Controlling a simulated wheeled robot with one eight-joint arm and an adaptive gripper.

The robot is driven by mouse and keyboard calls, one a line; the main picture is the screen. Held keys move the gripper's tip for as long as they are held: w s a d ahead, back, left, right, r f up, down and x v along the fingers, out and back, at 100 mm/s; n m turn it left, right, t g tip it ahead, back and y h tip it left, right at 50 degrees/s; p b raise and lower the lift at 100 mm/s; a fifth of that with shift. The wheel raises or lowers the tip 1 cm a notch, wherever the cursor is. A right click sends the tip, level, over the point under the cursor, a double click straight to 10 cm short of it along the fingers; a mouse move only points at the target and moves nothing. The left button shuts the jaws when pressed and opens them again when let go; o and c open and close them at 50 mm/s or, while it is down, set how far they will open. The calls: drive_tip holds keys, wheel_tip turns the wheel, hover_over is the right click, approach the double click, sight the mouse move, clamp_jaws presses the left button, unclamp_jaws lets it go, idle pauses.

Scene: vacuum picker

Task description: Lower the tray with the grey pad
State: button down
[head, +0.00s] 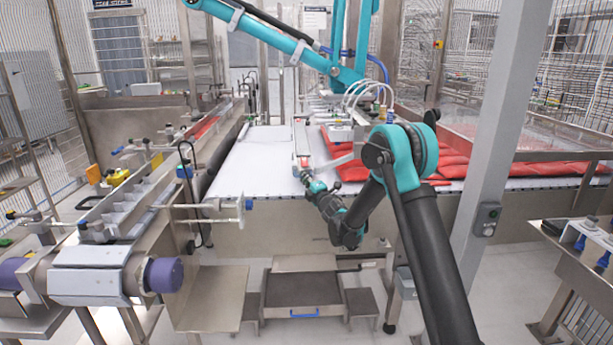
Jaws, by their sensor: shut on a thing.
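A low metal tray (267,301) with a dark grey pad (303,289) on top stands near the floor in front of the conveyor. A blue handle (304,313) shows at its front edge. My gripper (305,172) is well above and behind it, at the near part of the white conveyor belt. It is small in this view and its fingers are hard to make out. It is shut on a small part with red on it (303,161), whose exact shape I cannot tell. My gripper is apart from the tray.
The white conveyor belt (246,177) carries red bags (455,160) at the right. A teal picker arm (290,45) hangs above it. A grey post (500,130) stands at the right. A metal bin (212,297) and a side conveyor with purple rollers (164,275) are at the left.

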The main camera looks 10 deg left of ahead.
idle(0.3)
drive_tip(key=c, duration=1.6)
unclamp_jaws()
drive_tip(key=shift+o, duration=0.2)
drive_tip(key=v, duration=1.2)
drive_tip(key=shift+f, duration=0.1)
